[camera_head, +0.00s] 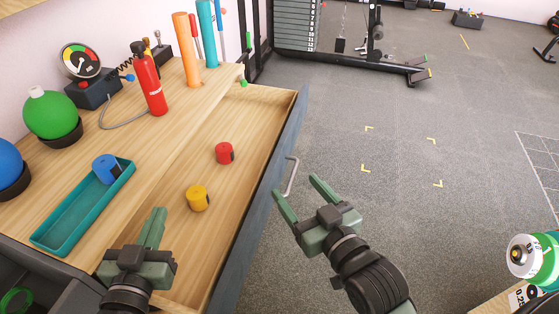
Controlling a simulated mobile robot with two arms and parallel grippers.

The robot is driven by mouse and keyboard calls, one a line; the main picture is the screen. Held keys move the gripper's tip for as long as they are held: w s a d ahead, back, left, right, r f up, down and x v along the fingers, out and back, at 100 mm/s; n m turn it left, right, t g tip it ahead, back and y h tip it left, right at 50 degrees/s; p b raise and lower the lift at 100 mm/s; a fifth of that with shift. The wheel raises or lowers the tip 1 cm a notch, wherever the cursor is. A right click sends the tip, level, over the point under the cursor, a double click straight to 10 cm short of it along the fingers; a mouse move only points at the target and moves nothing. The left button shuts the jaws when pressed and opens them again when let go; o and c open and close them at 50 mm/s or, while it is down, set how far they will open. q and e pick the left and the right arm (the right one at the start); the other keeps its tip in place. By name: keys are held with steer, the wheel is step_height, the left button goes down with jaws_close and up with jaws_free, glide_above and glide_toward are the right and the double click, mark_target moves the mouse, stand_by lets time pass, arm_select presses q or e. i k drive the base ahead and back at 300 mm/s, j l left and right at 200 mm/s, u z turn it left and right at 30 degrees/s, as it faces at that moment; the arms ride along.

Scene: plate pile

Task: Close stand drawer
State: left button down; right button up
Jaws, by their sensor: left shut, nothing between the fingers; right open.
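The stand drawer (270,136) is pulled out from the wooden stand (115,95). It has a wooden inside and a blue-grey front panel with a metal handle (291,176) on its outer face. A red cylinder (224,153) and a yellow cylinder (198,198) lie in the drawer. My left gripper (154,228) is shut and empty, in front of the near end of the stand and drawer in the picture. My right gripper (299,193) is open and empty, outside the drawer front, with its fingertips close to the handle. I cannot tell whether they touch it.
On the stand are a teal tray (66,232) with a blue cylinder (106,168), a green ball (51,113), a gauge (81,62), a red bottle (149,80) and upright tubes (186,48). A weight machine stands behind. Grey floor on the right is mostly clear.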

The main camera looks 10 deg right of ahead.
mark_target(213, 249)
steer(key=i+l, duration=0.5)
steer(key=k+j+u, duration=0.1)
steer(key=k+u, duration=0.15)
steer(key=k, duration=0.2)
steer(key=k+j+u, duration=0.25)
steer(key=k, duration=0.2)
steer(key=k+j+u, duration=0.25)
steer(key=k, duration=0.2)
